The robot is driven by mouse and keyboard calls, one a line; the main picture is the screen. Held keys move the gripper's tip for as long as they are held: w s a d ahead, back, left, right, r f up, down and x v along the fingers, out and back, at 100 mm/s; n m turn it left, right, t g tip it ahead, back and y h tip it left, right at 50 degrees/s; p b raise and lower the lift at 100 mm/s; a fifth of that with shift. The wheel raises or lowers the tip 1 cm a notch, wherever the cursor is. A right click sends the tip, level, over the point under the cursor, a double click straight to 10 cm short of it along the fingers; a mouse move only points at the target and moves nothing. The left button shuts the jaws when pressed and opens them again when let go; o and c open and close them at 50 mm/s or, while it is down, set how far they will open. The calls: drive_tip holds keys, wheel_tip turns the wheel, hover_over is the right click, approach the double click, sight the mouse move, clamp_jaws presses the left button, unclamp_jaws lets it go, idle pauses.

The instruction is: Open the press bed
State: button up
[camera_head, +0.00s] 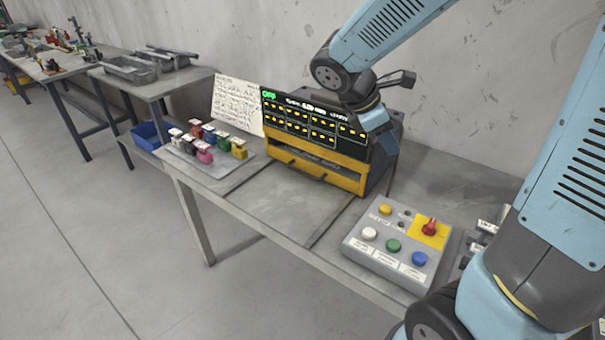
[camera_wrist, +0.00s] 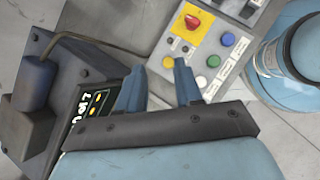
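The press (camera_head: 385,170) is a dark box on the table with a black display (camera_head: 312,124) and a yellow-framed bed (camera_head: 315,171) low on its front. The bed looks shut, with a dark handle bar along its front. Green text at the display's top left appears to read OFF. My gripper (camera_head: 384,142) is at the display's right end, above the bed; whether it touches is unclear. In the wrist view my gripper (camera_wrist: 158,82) has its two blue fingers apart, with nothing between them. Part of the display (camera_wrist: 92,102) shows beside the left finger.
A grey control box (camera_head: 395,240) with coloured buttons and a red switch on yellow stands at the front right; it also shows in the wrist view (camera_wrist: 205,50). A tray (camera_head: 207,172) of small coloured items is left of the press. The tabletop before the bed is clear.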

drive_tip(key=w+a+f+n+t+h, duration=0.2)
drive_tip(key=w+a+f+n+h, duration=0.1)
drive_tip(key=w+a+f+n, duration=0.4)
drive_tip(key=n+t, duration=0.9)
drive_tip(key=n, duration=1.2)
approach(302, 173)
drive_tip(key=v, duration=0.3)
drive_tip(key=shift+a+r, duration=0.1)
drive_tip(key=shift+w+d+f, duration=0.2)
drive_tip(key=shift+w, duration=0.15)
drive_tip(key=x, duration=1.3)
drive_tip(key=shift+a+f, duration=0.1)
drive_tip(key=shift+f, duration=0.05)
drive_tip(key=shift+s, duration=0.1)
clamp_jaws()
